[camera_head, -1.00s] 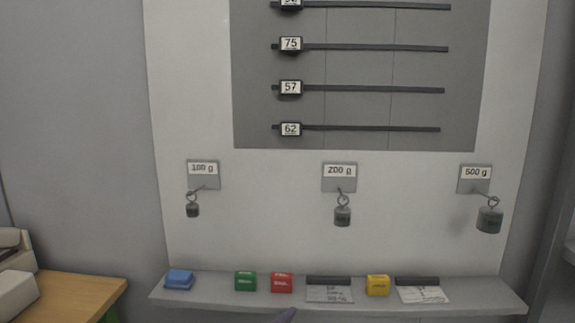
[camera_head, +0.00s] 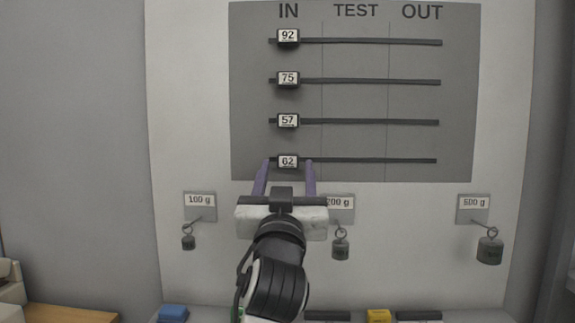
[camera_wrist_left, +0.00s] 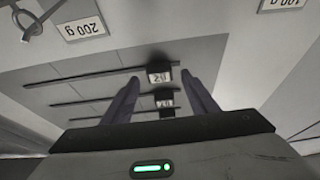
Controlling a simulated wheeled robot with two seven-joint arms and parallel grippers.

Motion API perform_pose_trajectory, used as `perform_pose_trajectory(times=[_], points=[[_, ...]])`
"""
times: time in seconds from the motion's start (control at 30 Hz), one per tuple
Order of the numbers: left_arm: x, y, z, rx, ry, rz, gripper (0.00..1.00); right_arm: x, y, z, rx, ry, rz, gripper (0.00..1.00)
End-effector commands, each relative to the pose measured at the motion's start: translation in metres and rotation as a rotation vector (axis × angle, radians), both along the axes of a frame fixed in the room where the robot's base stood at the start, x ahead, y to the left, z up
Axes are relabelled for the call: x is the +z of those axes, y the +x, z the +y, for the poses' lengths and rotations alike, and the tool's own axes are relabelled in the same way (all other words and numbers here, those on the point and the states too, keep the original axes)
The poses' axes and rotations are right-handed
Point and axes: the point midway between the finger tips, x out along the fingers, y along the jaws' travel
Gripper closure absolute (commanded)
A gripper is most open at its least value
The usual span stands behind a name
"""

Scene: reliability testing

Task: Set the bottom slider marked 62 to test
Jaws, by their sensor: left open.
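The bottom slider marked 62 (camera_head: 287,161) sits at the left end of its rail (camera_head: 375,160), in the IN column of the grey panel (camera_head: 350,173). The TEST column (camera_head: 355,11) lies to its right. My left gripper (camera_head: 287,163) is open, with one purple finger on each side of slider 62. Whether the fingers touch it or stop short of the panel I cannot tell. In the left wrist view a slider block (camera_wrist_left: 160,76) shows between the two fingers (camera_wrist_left: 160,85). My right gripper is not in view.
Sliders 57 (camera_head: 288,121), 75 (camera_head: 288,79) and 92 (camera_head: 288,38) sit above, all in the IN column. Hanging weights, including the 500 g one (camera_head: 489,250), are below the panel. A shelf with small blocks, one yellow (camera_head: 378,316), runs along the bottom.

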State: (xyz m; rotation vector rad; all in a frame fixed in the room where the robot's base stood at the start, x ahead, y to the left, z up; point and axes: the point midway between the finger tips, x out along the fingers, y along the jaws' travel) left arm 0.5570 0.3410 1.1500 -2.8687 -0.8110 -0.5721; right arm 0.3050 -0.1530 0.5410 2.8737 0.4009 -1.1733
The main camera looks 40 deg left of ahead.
Motion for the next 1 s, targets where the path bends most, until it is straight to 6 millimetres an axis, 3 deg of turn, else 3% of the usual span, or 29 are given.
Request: perform_pose_trajectory(times=[0.2, 0.5, 0.8, 1.0], points=[[0.007, 0.016, 0.01, 0.0, -0.001, 0.001, 0.47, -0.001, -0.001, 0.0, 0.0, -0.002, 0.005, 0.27], [0.008, 0.018, 0.011, -0.001, 0.0, 0.001, 0.47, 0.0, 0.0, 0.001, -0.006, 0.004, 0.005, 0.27], [0.008, 0.018, 0.011, -0.001, 0.0, 0.001, 0.97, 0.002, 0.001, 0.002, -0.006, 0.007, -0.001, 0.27], [0.007, 0.017, 0.011, 0.009, -0.002, 0.001, 1.0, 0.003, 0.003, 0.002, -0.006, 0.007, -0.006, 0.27]])
